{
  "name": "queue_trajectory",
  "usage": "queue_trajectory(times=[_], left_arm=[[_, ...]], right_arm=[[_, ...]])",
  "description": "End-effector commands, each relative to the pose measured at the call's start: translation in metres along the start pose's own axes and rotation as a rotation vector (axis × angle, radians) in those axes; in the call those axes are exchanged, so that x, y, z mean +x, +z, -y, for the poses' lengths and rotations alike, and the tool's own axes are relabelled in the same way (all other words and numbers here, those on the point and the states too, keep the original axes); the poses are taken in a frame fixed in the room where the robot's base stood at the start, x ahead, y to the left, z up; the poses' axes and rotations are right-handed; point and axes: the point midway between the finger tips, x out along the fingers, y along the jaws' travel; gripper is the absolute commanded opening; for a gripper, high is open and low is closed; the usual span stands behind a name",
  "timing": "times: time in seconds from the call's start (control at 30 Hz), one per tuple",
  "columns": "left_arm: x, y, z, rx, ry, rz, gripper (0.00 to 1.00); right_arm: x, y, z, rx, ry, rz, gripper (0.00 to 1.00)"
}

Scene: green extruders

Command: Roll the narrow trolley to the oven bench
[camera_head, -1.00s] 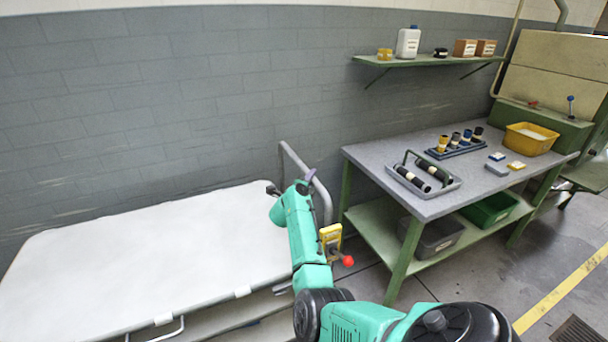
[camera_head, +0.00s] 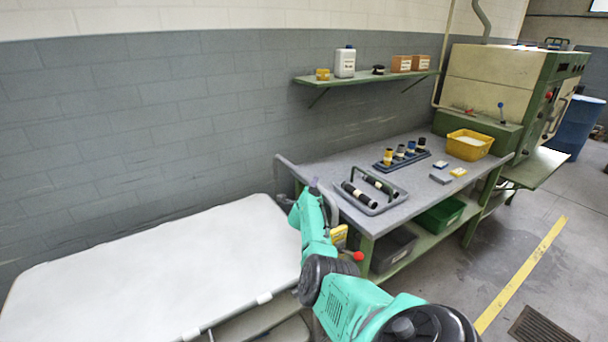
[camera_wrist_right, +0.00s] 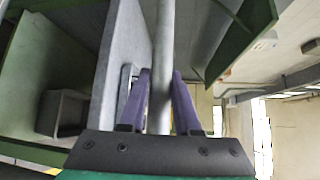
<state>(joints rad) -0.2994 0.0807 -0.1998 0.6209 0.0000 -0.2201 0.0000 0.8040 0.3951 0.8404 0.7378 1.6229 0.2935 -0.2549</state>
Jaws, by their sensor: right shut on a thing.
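The narrow trolley (camera_head: 150,270) has a long white padded top and stands along the grey wall at the left. Its grey tube handle (camera_head: 293,170) rises at the end facing the bench. My right gripper (camera_head: 314,185) is shut on this handle; the wrist view shows the grey tube (camera_wrist_right: 163,35) between its two purple fingers (camera_wrist_right: 160,85). The oven bench (camera_head: 365,225), with a grey top and green legs, stands just right of the handle. In the head view the handle overlaps the bench's near left corner; I cannot tell whether they touch. My left gripper is out of view.
On the bench are a tray with black rollers (camera_head: 373,196), a blue rack (camera_head: 402,158) and a yellow bin (camera_head: 468,145). The green-and-cream oven (camera_head: 490,85) stands behind its right end. Open floor (camera_head: 450,270) lies right of the bench, with a yellow line (camera_head: 522,275).

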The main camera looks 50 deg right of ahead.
Motion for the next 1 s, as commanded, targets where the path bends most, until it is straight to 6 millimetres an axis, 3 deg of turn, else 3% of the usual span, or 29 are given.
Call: queue_trajectory(times=[0.53,0.57,0.63,1.0], left_arm=[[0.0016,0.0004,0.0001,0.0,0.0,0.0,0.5],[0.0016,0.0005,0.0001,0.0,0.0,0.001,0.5],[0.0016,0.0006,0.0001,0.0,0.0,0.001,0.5],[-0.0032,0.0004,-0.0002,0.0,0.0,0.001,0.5]], right_arm=[[0.0091,-0.0081,0.0056,-0.001,-0.005,0.002,0.0],[0.0091,-0.0082,0.0057,-0.001,-0.006,0.002,0.35],[0.009,-0.0081,0.0054,-0.001,-0.005,0.001,0.61],[0.0059,-0.0067,0.0044,-0.001,0.0,0.002,0.61]])
